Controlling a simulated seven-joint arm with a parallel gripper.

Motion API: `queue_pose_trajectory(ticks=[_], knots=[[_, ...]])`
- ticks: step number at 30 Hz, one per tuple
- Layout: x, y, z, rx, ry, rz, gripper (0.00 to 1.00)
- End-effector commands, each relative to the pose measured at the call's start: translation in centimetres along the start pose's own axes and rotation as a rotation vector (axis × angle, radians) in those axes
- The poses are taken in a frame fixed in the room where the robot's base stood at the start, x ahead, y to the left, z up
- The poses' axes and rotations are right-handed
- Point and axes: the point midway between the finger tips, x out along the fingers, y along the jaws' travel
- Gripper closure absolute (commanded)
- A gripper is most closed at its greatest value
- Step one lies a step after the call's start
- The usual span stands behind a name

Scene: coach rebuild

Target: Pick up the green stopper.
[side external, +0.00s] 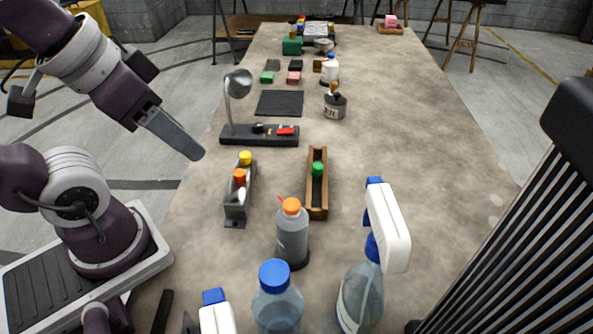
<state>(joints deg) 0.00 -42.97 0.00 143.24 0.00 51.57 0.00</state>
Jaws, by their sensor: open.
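The green stopper (318,169) is a small rounded piece standing in the narrow wooden tray (318,207) near the middle of the table. The tray walls hide its lower part. My gripper (198,154) is at the left, above the table's left edge, and well apart from the stopper. It points down to the right. It is seen edge-on, so the gap between its fingers does not show, and nothing is visible in it.
A grey holder (236,210) with yellow, orange and white pieces stands left of the wooden tray. A grey orange-capped bottle (292,240) and a spray bottle (362,290) stand in front. Bare table lies to the right.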

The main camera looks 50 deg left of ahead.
Motion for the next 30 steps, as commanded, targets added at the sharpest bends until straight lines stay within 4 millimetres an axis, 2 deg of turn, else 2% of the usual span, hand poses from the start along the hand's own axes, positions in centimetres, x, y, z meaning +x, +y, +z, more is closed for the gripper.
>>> queue_pose_trajectory(ticks=[5,7,8,11,14,16,19,21,24,30], knots=[[0.0,0.0,-0.1,0.002,-0.001,0.0,0.51],[0.1,0.0,-0.9,0.019,-0.018,-0.001,0.51],[0.2,0.0,-1.6,0.034,-0.032,-0.001,0.51],[1.5,0.1,-5.7,0.124,-0.111,0.001,0.51],[4.9,0.3,-10.6,0.245,-0.208,0.014,0.51],[8.4,0.6,-13.5,0.332,-0.276,0.032,0.51],[14.1,1.1,-16.3,0.444,-0.363,0.063,0.51],[17.7,1.3,-17.3,0.506,-0.41,0.085,0.51],[21.3,1.6,-17.8,0.562,-0.451,0.107,0.51],[24.1,1.7,-17.2,0.589,-0.472,0.119,0.51]])
